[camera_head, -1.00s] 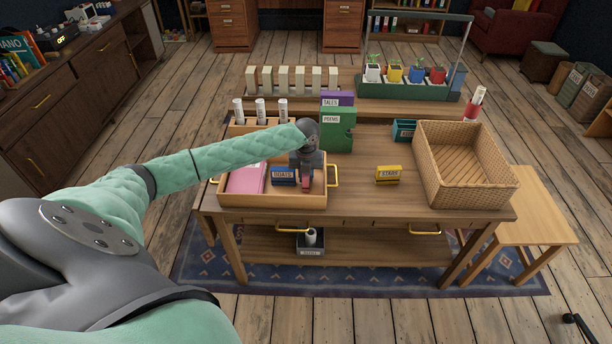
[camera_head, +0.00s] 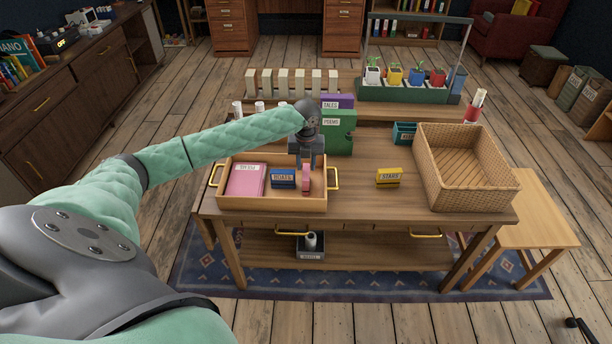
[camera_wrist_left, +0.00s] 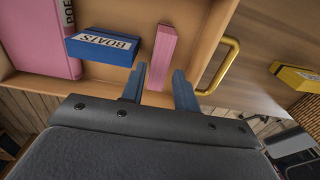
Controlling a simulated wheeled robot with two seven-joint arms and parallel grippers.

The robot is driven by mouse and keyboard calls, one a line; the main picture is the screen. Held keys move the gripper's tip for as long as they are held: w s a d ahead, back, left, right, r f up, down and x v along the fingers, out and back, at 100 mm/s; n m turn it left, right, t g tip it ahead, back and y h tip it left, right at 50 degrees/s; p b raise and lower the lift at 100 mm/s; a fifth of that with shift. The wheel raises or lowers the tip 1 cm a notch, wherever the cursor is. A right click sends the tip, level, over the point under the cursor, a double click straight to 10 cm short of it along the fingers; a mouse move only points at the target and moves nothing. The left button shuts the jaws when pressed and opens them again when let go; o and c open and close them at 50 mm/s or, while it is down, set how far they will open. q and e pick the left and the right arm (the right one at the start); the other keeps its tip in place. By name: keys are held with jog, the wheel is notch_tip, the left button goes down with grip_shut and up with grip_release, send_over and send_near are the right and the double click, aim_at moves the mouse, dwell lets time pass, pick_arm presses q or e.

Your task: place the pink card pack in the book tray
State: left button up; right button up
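The pink card pack (camera_head: 306,178) stands on edge inside the wooden book tray (camera_head: 272,203), near its right wall. It also shows in the left wrist view (camera_wrist_left: 163,55). The blue BOATS pack (camera_head: 283,178) is to its left, apart from it. A larger pink book (camera_head: 245,182) lies at the tray's left end. My left gripper (camera_head: 306,162) is just above the pink pack and points down. In the left wrist view its two fingers (camera_wrist_left: 160,80) are spread, one on each side of the pack's near end, with gaps. My right gripper is out of view.
A yellow STARS pack (camera_head: 388,177) stands on the open table to the right. A wicker basket (camera_head: 465,197) is further right. Green POEMS (camera_head: 338,138) and purple TALES (camera_head: 337,101) books stand behind the gripper. The tray has yellow handles (camera_head: 333,178) at its ends.

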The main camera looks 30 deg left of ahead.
aim_at(306, 172)
pick_arm(q)
jog(key=shift+r, duration=2.35)
